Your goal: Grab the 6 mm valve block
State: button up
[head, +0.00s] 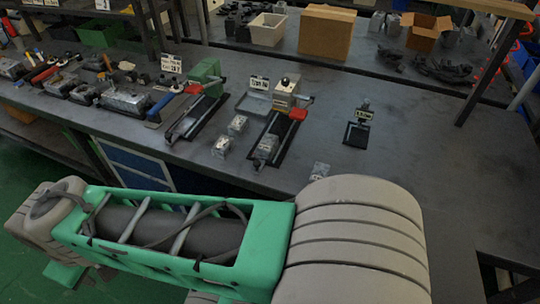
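Several small silvery blocks that look like valve blocks are on the dark workbench (430,150). One block (238,126) and another block (221,147) sit left of a black fixture with a red part. A third block (265,147) is at that fixture's near end. One more block (319,171) is near the bench's front edge, partly hidden behind my arm. Small labels stand on the bench, but I cannot read their sizes, so I cannot tell which block is the 6 mm one. My arm crosses the foreground; my gripper is not in view.
A green-and-black fixture (205,78) stands left of the red-handled fixture (284,95). A small black stand (357,134) is to the right. Tools crowd the bench's left. Cardboard box (326,32) and white bin (267,29) are behind. The bench's right side is clear.

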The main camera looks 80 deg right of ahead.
aim_at(267, 147)
jog(key=z, duration=0.1)
jog(key=k, duration=0.8)
jog(key=z, duration=1.1)
jog(key=k, duration=0.55)
jog(key=u, duration=0.1)
jog(key=i, duration=0.9)
jog(key=u, duration=1.65)
